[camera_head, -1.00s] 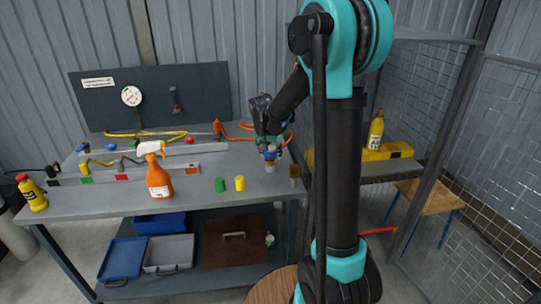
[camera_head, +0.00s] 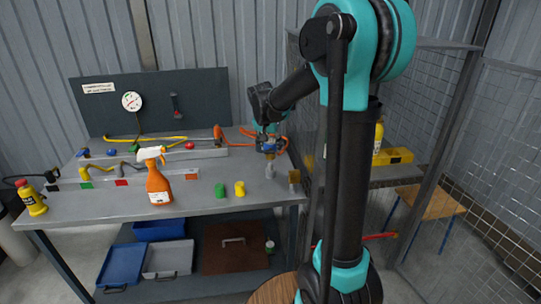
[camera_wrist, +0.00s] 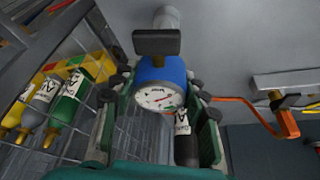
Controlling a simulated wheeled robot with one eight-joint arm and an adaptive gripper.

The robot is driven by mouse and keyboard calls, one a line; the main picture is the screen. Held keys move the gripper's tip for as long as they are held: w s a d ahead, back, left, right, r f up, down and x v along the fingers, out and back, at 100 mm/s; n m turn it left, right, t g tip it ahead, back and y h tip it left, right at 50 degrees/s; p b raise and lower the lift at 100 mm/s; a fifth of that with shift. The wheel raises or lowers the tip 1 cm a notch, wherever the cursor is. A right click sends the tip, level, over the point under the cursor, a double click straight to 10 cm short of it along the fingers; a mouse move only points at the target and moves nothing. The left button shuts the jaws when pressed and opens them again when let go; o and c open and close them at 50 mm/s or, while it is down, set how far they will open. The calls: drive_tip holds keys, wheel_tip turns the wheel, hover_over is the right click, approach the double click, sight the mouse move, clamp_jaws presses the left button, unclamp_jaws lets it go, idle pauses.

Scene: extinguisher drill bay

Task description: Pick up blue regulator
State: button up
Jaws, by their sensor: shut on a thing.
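The blue regulator (camera_wrist: 155,75) has a round white dial gauge facing the wrist camera and a dark grey block at its far end. My gripper (camera_wrist: 157,92) is shut on its blue body, with one finger on each side. In the head view the regulator (camera_head: 268,148) is in my gripper (camera_head: 267,141), above the right end of the workbench. A small pale grey piece (camera_head: 270,171) stands on the bench below it. Whether the two touch is hard to tell.
The workbench (camera_head: 130,207) holds an orange spray bottle (camera_head: 158,186), a green cylinder (camera_head: 220,190), a yellow cylinder (camera_head: 240,188) and a small brass-coloured piece (camera_head: 294,177) near the right edge. Orange hose lies behind my gripper. A mesh cage (camera_head: 435,120) stands at right.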

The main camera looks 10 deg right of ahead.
wheel_tip(320, 180, up, 14)
drive_tip(key=shift+r, duration=0.15)
idle(0.4)
